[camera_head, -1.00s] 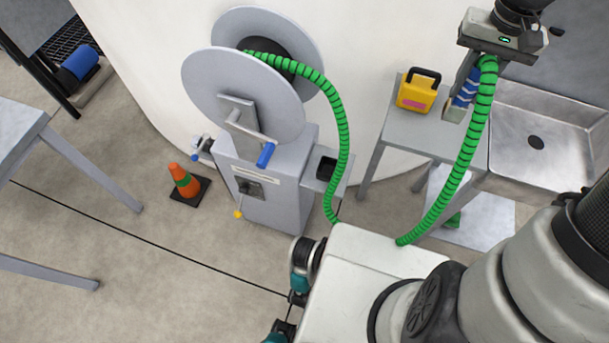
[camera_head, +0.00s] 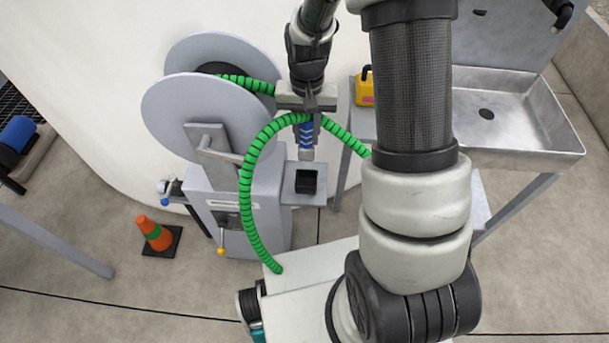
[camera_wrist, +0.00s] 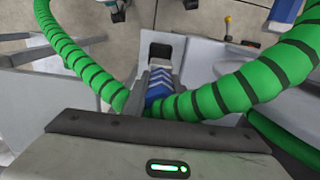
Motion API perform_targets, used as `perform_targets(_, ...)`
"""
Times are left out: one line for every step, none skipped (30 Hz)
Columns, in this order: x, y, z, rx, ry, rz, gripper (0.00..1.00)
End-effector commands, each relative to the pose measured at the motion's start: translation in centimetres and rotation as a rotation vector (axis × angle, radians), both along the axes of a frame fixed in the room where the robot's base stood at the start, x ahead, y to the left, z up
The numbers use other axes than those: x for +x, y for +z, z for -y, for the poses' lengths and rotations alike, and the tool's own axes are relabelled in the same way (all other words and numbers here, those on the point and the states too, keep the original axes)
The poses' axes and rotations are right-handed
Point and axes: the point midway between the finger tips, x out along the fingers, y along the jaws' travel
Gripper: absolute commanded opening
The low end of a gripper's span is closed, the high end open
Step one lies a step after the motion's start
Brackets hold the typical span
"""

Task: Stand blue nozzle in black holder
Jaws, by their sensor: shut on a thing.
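The blue nozzle (camera_head: 306,134), with white markings and a grey tip, hangs tip-down from my gripper (camera_head: 308,108). My gripper is shut on it at its upper end, where the green hose (camera_head: 246,190) meets it. The black holder (camera_head: 307,182) is a square open cup on a small grey shelf of the reel stand. In the head view the nozzle tip appears just above the holder, with a gap between them. In the wrist view the nozzle (camera_wrist: 159,84) shows beyond my gripper, and the holder (camera_wrist: 161,50) lies past its tip. The nozzle's top is hidden.
The grey hose reel (camera_head: 190,120) stands left of the holder, its crank close by. The hose loops on both sides of my gripper. A yellow container (camera_head: 364,88) is on the table at right, beside a steel sink (camera_head: 520,110). An orange cone (camera_head: 154,234) stands at left.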

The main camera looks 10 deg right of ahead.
Motion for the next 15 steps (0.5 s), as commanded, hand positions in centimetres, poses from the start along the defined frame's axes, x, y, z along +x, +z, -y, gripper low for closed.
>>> perform_targets(-0.2,-1.9,0.0,0.0,0.0,-0.006,0.0)
perform_targets(-0.1,-2.7,0.0,0.001,0.0,-0.005,0.0)
perform_targets(-0.1,-3.8,0.0,0.0,0.0,-0.006,0.0)
perform_targets(-0.1,-4.6,0.0,0.001,0.0,-0.005,0.0)
perform_targets(-0.2,-5.4,0.0,0.001,0.0,-0.006,0.0)
perform_targets(-0.1,-6.4,0.0,0.0,0.0,-0.004,0.0)
perform_targets(-0.1,-7.1,0.0,0.001,0.0,-0.006,0.0)
perform_targets(-0.1,-7.8,0.0,0.001,0.0,-0.004,0.0)
perform_targets(-0.1,-8.6,0.0,0.0,0.0,-0.004,0.0)
perform_targets(-0.1,-9.0,0.0,0.001,0.001,-0.003,0.0)
perform_targets(0.0,-9.5,0.0,0.001,0.001,-0.002,0.0)
perform_targets(0.0,-9.9,0.0,0.001,0.001,-0.002,0.0)
perform_targets(0.0,-10.2,0.0,0.0,0.002,-0.001,0.0)
perform_targets(0.0,-10.3,0.0,0.0,0.002,0.0,0.0)
perform_targets(0.1,-10.5,0.0,0.0,0.002,0.001,0.0)
